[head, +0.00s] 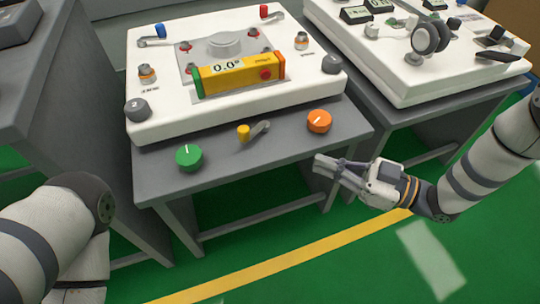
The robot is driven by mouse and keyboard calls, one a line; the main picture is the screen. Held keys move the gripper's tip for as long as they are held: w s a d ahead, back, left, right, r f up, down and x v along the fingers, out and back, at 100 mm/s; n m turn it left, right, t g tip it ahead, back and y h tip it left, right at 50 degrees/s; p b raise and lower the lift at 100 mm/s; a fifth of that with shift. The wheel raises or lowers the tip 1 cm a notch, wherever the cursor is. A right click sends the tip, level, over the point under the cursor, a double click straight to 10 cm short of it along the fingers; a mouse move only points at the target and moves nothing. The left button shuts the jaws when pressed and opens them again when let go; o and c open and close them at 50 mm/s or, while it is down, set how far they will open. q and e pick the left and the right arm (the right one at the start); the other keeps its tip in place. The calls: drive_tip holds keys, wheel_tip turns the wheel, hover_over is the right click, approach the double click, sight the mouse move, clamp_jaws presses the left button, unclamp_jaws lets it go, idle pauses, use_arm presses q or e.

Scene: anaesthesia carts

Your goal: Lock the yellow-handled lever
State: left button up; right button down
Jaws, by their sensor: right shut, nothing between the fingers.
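The yellow-handled lever (243,133) is on the grey front shelf of the cart, between a green knob (189,157) and an orange knob (319,121). Its short grey arm runs to the right from the yellow handle to about the shelf's middle. My right gripper (322,167) is shut and empty, in front of the shelf's right part, below and to the right of the lever and apart from it. My left arm (50,240) shows at the lower left, but its gripper is not in view.
Behind the shelf stands a white panel (160,115) with a yellow level display (240,73), a blue-handled lever (159,30) and a red-handled lever (265,12). A second white unit (400,85) stands at the right. The green floor in front is free.

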sight(246, 137)
drive_tip(key=x, duration=0.4)
drive_tip(key=b+x, duration=0.1)
drive_tip(key=x, duration=0.9)
drive_tip(key=shift+r+b, duration=0.25)
drive_tip(key=shift+b, duration=0.05)
drive_tip(key=shift+a+r+m+t+h+p, duration=0.25)
drive_tip(key=shift+a+m+t+h+p, duration=0.2)
drive_tip(key=shift+t+p, duration=0.35)
drive_tip(key=shift+w+a+f, duration=0.1)
drive_tip(key=shift+a+f, duration=0.15)
drive_tip(key=shift+a, duration=0.15)
drive_tip(key=shift+d, duration=0.1)
